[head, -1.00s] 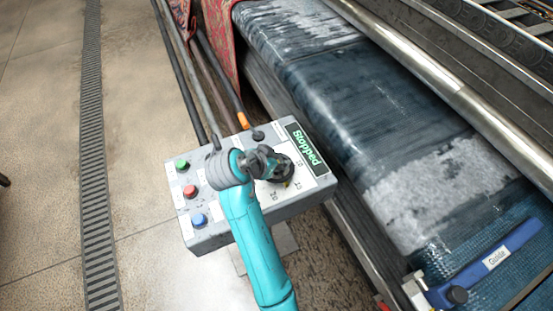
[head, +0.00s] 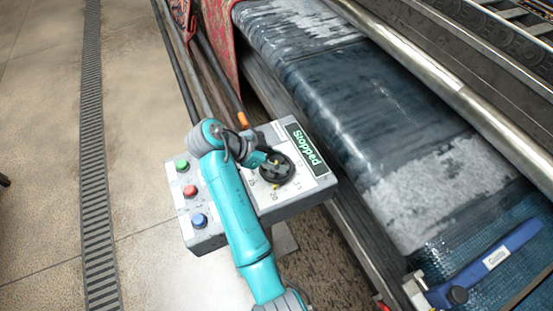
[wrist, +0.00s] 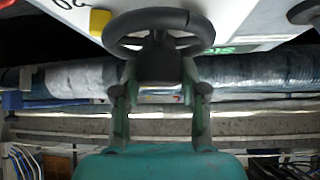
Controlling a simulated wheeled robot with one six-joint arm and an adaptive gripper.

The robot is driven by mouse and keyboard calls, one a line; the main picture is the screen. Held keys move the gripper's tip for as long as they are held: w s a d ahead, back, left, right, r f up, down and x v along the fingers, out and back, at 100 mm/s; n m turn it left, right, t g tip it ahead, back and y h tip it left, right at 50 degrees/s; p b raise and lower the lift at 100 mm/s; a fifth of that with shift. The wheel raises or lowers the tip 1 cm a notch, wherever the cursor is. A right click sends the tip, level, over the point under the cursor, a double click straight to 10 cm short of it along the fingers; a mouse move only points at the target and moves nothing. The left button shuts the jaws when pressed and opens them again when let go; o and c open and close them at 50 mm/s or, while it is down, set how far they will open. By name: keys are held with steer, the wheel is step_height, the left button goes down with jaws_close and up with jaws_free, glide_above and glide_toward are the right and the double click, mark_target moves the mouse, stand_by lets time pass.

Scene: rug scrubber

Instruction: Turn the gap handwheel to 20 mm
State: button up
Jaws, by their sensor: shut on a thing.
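The gap handwheel (head: 280,169) is a dark spoked wheel on the top of the grey control box. A small yellow mark (head: 276,186) at its lower rim lies close to the printed 20 (head: 274,195). My gripper (head: 267,161) reaches the wheel from the upper left and hides part of it. In the wrist view the wheel rim (wrist: 190,22) is at the top, and my gripper (wrist: 159,78) is shut on the wheel, with a dark part of it between the fingers. The yellow mark (wrist: 99,21) shows left of the wheel there.
The control box (head: 240,208) has green (head: 181,165), red (head: 190,191) and blue (head: 199,220) buttons and a display (head: 304,144) reading "Stopped". The wet rug machine (head: 350,90) lies to the right. Open floor with a drain grate (head: 92,150) is at left.

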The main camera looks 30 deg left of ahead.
steer(key=shift+f, duration=0.1)
stand_by(0.3)
steer(key=o, duration=1.2)
steer(key=shift+c, duration=0.2)
